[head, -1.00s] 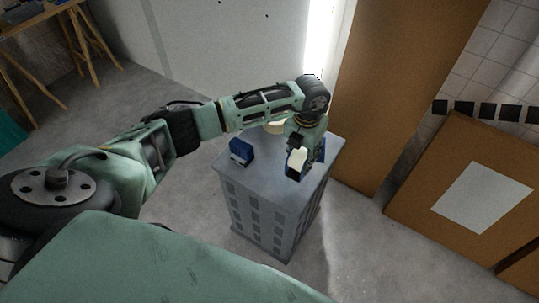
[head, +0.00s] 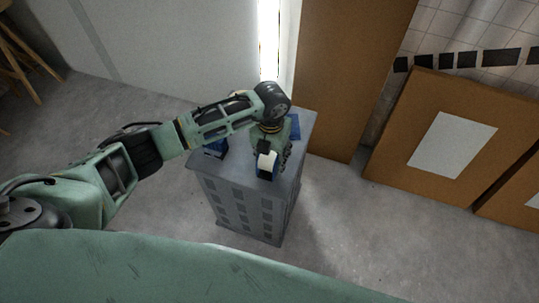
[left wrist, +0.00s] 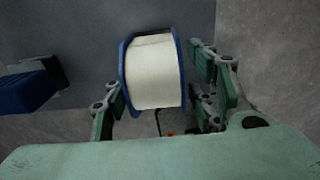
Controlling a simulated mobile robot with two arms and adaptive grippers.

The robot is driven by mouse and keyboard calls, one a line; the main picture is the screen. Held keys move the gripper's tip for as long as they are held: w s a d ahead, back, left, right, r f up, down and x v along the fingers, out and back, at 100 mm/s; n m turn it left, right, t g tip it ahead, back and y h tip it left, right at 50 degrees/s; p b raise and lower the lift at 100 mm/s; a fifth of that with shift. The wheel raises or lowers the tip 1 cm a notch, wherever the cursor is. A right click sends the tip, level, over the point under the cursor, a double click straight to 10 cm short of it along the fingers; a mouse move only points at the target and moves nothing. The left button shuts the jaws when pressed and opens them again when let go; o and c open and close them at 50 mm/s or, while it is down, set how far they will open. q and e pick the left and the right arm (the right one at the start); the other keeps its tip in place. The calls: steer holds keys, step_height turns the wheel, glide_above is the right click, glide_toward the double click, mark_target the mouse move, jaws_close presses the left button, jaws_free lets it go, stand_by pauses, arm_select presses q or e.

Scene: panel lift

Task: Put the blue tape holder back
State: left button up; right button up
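A blue tape holder with a wide white roll between blue rims (left wrist: 153,72) shows large in the left wrist view. In the head view it shows under my left wrist (head: 267,165), at the top of the grey cabinet (head: 250,215). My left gripper (left wrist: 160,95) has its green fingers on either side of it. The left finger meets or overlaps the blue rim; a narrow gap shows on the right, so the fingers look open around it. I cannot tell whether the holder rests on the top. My right gripper is not in view.
A dark blue object (head: 215,148) stands on the cabinet top to the left; it also shows in the left wrist view (left wrist: 27,92). Another blue thing (head: 295,127) lies to the right, partly behind my arm. A tall brown panel (head: 350,80) stands close behind the cabinet.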

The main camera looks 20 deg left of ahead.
arm_select(q)
steer(key=shift+o, duration=0.6)
steer(key=shift+w+a+f, duration=0.1)
steer(key=shift+w+a, duration=0.05)
step_height(320, 180, up, 12)
steer(key=shift+r+b, duration=0.1)
steer(key=shift+b, duration=0.35)
